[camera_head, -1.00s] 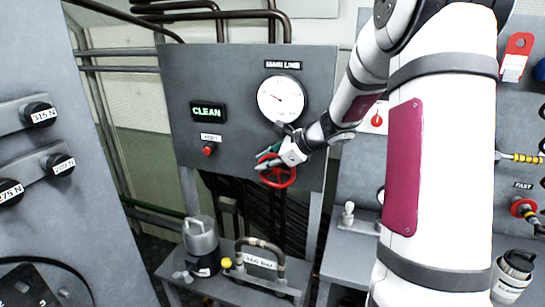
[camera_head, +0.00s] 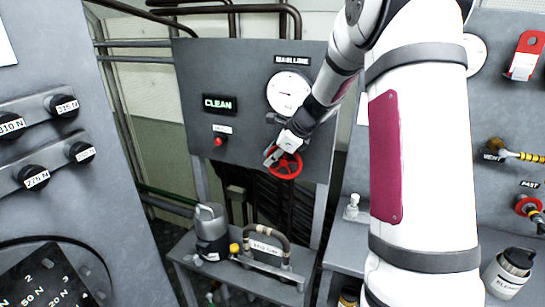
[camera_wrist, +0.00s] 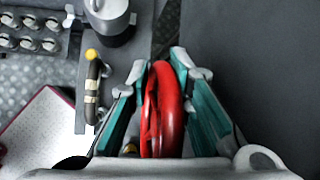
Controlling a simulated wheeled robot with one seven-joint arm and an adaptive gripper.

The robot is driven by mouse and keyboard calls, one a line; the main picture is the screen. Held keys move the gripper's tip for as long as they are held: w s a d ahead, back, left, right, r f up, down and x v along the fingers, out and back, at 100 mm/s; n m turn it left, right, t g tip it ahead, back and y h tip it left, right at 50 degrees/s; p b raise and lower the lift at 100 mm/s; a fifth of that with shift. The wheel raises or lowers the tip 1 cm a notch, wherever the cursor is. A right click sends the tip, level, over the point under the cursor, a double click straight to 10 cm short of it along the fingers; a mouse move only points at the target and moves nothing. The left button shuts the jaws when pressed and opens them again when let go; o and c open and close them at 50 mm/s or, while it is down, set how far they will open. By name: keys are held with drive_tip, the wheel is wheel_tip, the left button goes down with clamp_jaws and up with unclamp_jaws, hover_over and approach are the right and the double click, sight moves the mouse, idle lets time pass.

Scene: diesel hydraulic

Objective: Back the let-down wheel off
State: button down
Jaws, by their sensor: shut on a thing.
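The red let-down wheel (camera_head: 286,165) is mounted on the grey panel (camera_head: 235,80), below the round MAIN LINE gauge (camera_head: 288,92). My gripper (camera_head: 272,157) is at the wheel's upper left rim. In the wrist view the red wheel (camera_wrist: 165,110) stands edge-on between the teal fingers of my gripper (camera_wrist: 160,75), one on each side. The fingers are shut on its rim. The gauge has a white face with a dark needle; its reading is too small to tell. The wheel's hub and stem are partly hidden.
A grey canister (camera_head: 210,232) and a hose handle (camera_head: 268,243) stand on the low bench below. Knobs (camera_head: 63,104) line the left panel. My arm covers the right middle.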

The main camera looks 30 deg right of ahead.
drive_tip(key=c, duration=1.7)
unclamp_jaws()
drive_tip(key=shift+w+d, duration=0.1)
drive_tip(key=v, duration=1.2)
drive_tip(key=shift+o, duration=0.7)
